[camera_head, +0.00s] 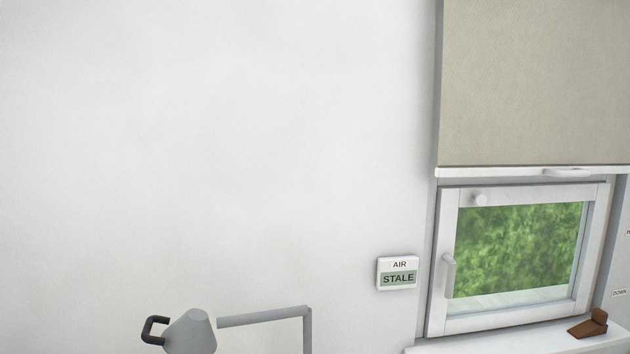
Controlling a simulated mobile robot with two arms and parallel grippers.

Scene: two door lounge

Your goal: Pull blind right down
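A beige roller blind (535,85) hangs at the upper right, its top and right side cut off by the picture edges. Its white bottom bar (490,172) carries a small white pull handle (567,173). The bar hangs just above a white-framed window (449,300), whose glass is uncovered and shows green outside.
A brown wedge-shaped object (590,325) stands on the white windowsill (500,345). A sign reading AIR STALE (397,273) is on the wall.

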